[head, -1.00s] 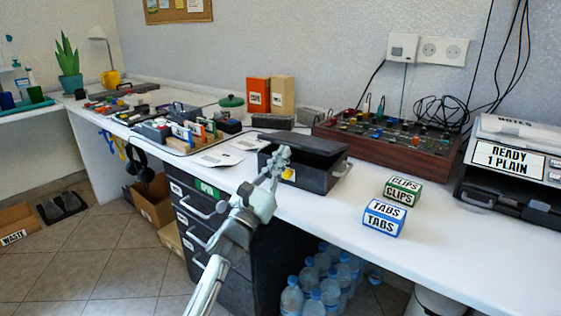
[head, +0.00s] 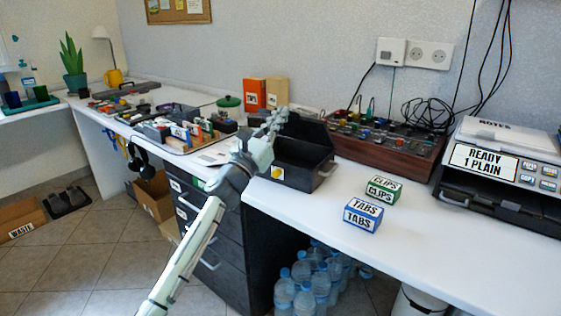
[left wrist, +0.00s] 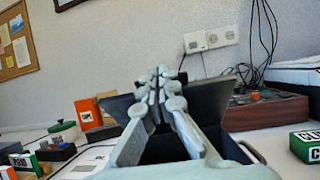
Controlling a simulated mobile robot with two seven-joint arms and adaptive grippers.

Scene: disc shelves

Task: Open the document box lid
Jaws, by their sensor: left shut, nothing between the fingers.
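The document box (head: 302,167) is a dark grey box on the white desk, with a yellow mark on its front and a handle on its right side. Its lid (head: 303,130) stands raised at the back, and the dark inside shows. My left gripper (head: 277,117) is shut and empty, in front of the lid and above the box's left part. In the left wrist view the shut fingers (left wrist: 162,75) point at the raised lid (left wrist: 122,105). They overlap it in the picture, and I cannot tell whether they touch it. My right gripper is not in view.
Boxes marked CLIPS (head: 383,189) and TABS (head: 362,215) stand right of the document box. A wooden control panel (head: 390,146) is behind it and a printer (head: 500,170) is far right. Orange and tan boxes (head: 265,93) stand behind left.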

